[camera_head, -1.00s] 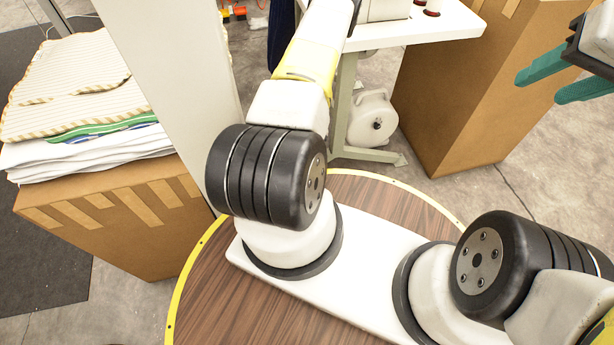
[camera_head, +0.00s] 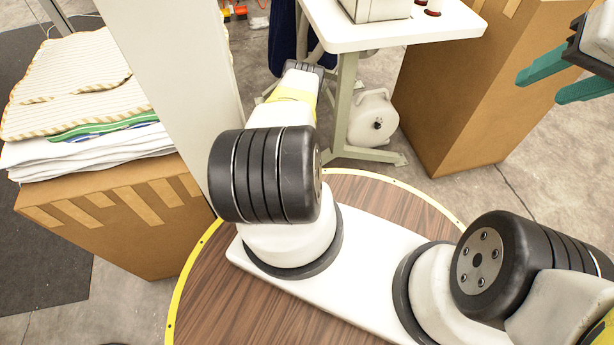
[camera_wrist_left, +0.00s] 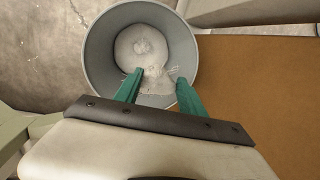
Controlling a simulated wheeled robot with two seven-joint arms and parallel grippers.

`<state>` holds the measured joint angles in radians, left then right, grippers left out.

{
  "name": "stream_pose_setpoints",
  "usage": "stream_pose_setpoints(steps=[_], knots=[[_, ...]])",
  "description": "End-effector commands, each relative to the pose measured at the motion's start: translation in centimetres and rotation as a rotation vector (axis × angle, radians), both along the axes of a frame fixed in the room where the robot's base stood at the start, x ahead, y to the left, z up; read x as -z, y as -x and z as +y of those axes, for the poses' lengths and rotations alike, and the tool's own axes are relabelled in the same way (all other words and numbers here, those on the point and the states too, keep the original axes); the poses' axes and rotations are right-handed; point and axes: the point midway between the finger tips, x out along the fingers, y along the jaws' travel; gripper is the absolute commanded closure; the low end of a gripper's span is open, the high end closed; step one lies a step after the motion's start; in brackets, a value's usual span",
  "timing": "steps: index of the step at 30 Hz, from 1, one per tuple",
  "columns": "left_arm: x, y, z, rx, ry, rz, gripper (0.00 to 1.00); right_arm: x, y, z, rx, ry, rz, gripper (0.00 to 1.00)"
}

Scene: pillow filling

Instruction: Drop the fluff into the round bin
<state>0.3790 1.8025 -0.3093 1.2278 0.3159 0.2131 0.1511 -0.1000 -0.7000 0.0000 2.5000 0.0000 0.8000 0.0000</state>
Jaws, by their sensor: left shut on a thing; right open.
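The round bin (camera_wrist_left: 96,50) is grey and open-topped; it shows in the left wrist view, seen from above. White fluff (camera_wrist_left: 155,80) lies between the teal fingers of my left gripper (camera_wrist_left: 160,80), which is shut on it over the bin's mouth. A rounded white mass (camera_wrist_left: 140,42) shows beyond, within the bin's outline; I cannot tell whether it is separate from the held fluff. My left gripper and the bin do not show in the head view. My right gripper (camera_head: 540,88) is open and empty at the upper right of the head view.
A cardboard box (camera_head: 470,100) stands at the right, beside a white table (camera_head: 400,30). Folded cloths (camera_head: 80,100) lie on another box (camera_head: 110,215) at the left. A brown surface (camera_wrist_left: 260,85) borders the bin on the right in the left wrist view.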

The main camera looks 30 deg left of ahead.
Motion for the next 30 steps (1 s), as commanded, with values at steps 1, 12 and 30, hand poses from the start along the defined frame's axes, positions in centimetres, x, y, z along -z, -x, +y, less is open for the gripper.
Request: stream_pose_setpoints(steps=[1,12,30], knots=[[0.42,0.02,-0.01,0.000,0.000,0.000,0.96,0.00,0.00,0.00,0.000,0.000,0.000,0.52],[1.08,-0.01,-0.03,-0.001,0.000,0.000,0.96,0.00,0.00,0.00,0.000,0.000,0.000,0.52],[0.17,-0.29,-0.01,0.000,-0.001,-0.002,0.27,0.00,0.00,0.00,0.000,0.000,0.000,0.52]])
